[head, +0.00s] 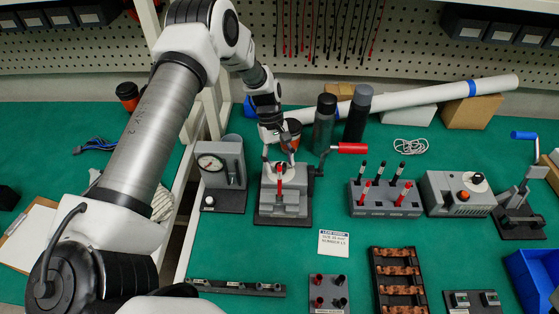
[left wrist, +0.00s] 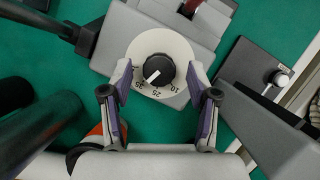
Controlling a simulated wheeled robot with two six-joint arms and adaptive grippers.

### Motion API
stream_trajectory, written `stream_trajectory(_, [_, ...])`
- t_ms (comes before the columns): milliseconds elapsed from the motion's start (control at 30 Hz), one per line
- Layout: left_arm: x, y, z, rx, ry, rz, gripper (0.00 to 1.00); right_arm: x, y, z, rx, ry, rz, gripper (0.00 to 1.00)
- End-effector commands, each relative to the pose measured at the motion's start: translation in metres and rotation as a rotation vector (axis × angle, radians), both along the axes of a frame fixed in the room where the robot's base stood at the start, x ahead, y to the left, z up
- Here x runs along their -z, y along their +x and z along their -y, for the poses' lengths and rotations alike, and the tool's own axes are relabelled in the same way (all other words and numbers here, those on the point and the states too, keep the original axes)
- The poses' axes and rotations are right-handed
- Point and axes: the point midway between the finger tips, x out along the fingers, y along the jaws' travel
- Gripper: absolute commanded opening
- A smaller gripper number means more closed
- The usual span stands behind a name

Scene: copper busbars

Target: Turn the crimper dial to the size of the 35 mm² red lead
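The crimper (head: 284,203) is a grey block on a dark base, with a red-handled lever to its right. In the left wrist view its dial is a pale disc (left wrist: 177,45) with a black knob (left wrist: 159,67) and printed sizes. My left gripper (left wrist: 161,80) is open, with one finger on each side of the dial. It also shows above the crimper in the head view (head: 281,152). A red lead (head: 279,177) stands at the crimper. My right gripper is not in view.
A rack (head: 385,210) holds several red and black leads. A printed card (head: 333,243) lies in front. A gauge unit (head: 222,168) stands left of the crimper. Dark bottles (head: 323,125) stand behind it. A busbar tray (head: 376,283) lies at front right.

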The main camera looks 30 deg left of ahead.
Motion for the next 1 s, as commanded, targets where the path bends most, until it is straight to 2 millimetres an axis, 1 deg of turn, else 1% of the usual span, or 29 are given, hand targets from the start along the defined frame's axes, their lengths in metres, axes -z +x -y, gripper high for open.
stream_trajectory(167, [-0.001, 0.001, 0.000, -0.001, 0.000, 0.002, 0.60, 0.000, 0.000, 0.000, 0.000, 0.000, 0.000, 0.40])
stream_trajectory(267, [-0.006, 0.002, -0.002, -0.003, 0.000, 0.004, 0.60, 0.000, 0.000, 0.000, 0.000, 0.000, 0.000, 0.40])
stream_trajectory(367, [-0.021, 0.006, -0.007, -0.002, 0.000, 0.005, 0.60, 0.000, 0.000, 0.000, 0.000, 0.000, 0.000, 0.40])
stream_trajectory(600, [-0.077, 0.017, -0.028, -0.002, 0.000, 0.005, 0.60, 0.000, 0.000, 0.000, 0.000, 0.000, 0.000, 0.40])
stream_trajectory(700, [-0.096, 0.021, -0.035, -0.001, 0.000, 0.003, 0.60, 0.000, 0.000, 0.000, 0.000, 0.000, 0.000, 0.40])
stream_trajectory(833, [-0.109, 0.023, -0.040, -0.001, 0.000, 0.002, 0.60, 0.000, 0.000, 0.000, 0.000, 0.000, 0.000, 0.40])
stream_trajectory(1000, [-0.111, 0.023, -0.041, -0.001, 0.000, 0.000, 0.60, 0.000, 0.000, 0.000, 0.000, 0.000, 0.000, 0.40])
